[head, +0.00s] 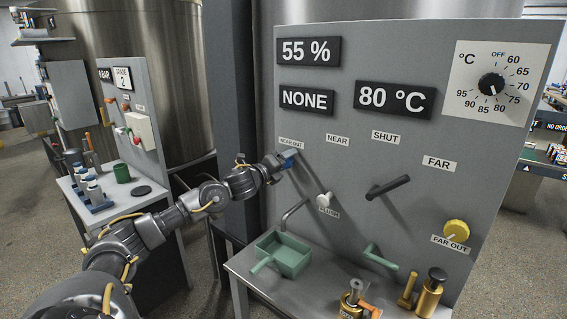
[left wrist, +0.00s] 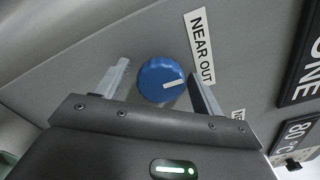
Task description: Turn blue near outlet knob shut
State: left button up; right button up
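The blue near outlet knob (left wrist: 158,77) is round, with a white pointer mark toward its right edge in the left wrist view. It sits on the grey panel beside the NEAR OUT label (left wrist: 201,46). In the head view blue shows at the end of my left arm, just below the same label (head: 290,142). My left gripper (left wrist: 157,80) is open, with one finger on each side of the knob. A gap shows at the left finger; the right finger is very close, and I cannot tell whether it touches. My right gripper is not in view.
On the panel are a white flush knob (head: 324,201), a black lever (head: 388,187), a yellow far outlet knob (head: 456,230) and a dial (head: 491,84). Below, the shelf holds a green scoop tray (head: 285,253) and brass items (head: 430,290). A second station (head: 108,185) stands left.

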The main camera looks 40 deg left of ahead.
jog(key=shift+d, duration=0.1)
pick_arm(q)
jog(key=s+b, duration=0.4)
jog(key=s, duration=0.7)
jog(key=shift+d, duration=0.15)
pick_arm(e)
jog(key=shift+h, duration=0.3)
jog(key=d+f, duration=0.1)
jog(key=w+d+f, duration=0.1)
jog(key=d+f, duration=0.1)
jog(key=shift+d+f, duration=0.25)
pick_arm(q)
jog(key=shift+w, duration=0.1)
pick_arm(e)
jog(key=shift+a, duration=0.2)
